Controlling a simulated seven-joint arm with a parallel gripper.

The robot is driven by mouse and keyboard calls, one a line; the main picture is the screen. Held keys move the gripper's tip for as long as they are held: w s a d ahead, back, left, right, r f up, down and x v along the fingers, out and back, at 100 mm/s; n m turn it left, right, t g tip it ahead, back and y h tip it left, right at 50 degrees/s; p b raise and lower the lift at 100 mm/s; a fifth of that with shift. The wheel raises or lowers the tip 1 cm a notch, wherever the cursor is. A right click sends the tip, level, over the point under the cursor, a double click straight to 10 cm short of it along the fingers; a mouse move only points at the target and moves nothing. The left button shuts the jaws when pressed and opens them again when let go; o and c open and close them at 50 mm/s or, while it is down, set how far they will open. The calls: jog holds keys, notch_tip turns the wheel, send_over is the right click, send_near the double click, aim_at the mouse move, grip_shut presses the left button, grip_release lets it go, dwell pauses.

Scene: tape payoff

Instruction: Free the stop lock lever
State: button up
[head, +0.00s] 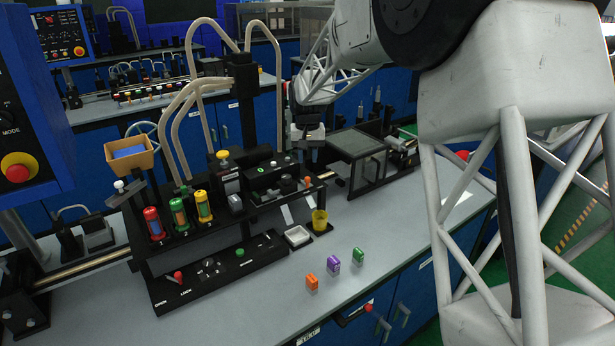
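A small red-knobbed lever (178,276) stands on the black control panel (215,276) at the front left of the machine. The words OPEN and LOCK are printed in front of it, OPEN at the left and LOCK at the right. The picture is too small to tell which position the lever is set to. My gripper (307,146) hangs over the right part of the machine, far behind and to the right of the lever, touching neither lever nor panel. Its fingers are small and dark against the machine, so I cannot tell whether they are open.
Red, green and yellow cylinders (179,214) stand above the panel. A white tray (297,236), a yellow cup (320,220) and orange, purple and green blocks (333,264) sit on the bench to the right. Curved hoses rise behind. The bench front is mostly clear.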

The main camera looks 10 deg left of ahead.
aim_at(306, 178)
jog(key=shift+f, duration=3.65)
grip_shut()
jog(key=shift+s+a+m, duration=0.2)
jog(key=shift+a+m, duration=0.05)
jog(key=shift+m, duration=0.45)
